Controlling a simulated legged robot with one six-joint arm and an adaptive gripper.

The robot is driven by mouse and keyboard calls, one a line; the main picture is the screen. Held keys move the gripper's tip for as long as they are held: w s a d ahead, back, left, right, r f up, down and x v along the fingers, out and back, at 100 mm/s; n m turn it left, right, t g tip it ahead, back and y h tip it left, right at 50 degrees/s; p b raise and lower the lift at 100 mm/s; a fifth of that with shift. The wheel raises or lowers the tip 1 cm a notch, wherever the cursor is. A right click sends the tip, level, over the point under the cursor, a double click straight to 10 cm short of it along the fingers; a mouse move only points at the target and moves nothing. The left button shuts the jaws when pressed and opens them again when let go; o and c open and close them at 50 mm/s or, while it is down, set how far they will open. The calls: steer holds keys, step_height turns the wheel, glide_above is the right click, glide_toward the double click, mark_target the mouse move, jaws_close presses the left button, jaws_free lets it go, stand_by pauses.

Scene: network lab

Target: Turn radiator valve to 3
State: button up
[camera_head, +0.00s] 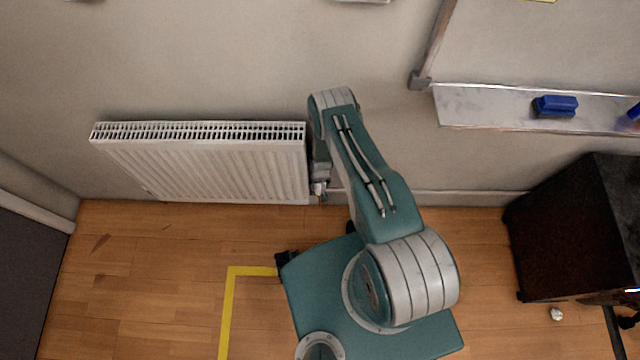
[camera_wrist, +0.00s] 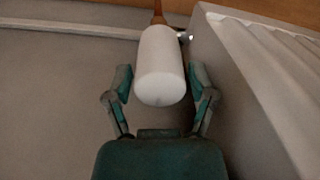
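The radiator valve's white knob (camera_wrist: 160,62) is in the upper middle of the wrist view, a plain rounded cylinder. I cannot read any numbers or mark on it. Behind it are a copper-coloured pipe (camera_wrist: 158,12) and a small metal fitting (camera_wrist: 185,36). My gripper (camera_wrist: 160,82) is open, with one finger on each side of the knob's near end. A narrow gap seems to show on both sides. The white radiator (camera_head: 205,165) hangs on the wall at the left of my arm in the head view. There the knob is mostly hidden by my arm.
The radiator's side panel (camera_wrist: 245,85) is close on the right of my gripper in the wrist view. The wall is close on the left. A whiteboard tray (camera_head: 485,107) with a blue eraser (camera_head: 555,106) and a black cabinet (camera_head: 570,225) are at the right. Yellow tape (camera_head: 228,305) marks the floor.

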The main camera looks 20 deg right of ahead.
step_height(320, 180, up, 12)
stand_by(0.6)
steer(key=shift+d, duration=0.1)
stand_by(0.4)
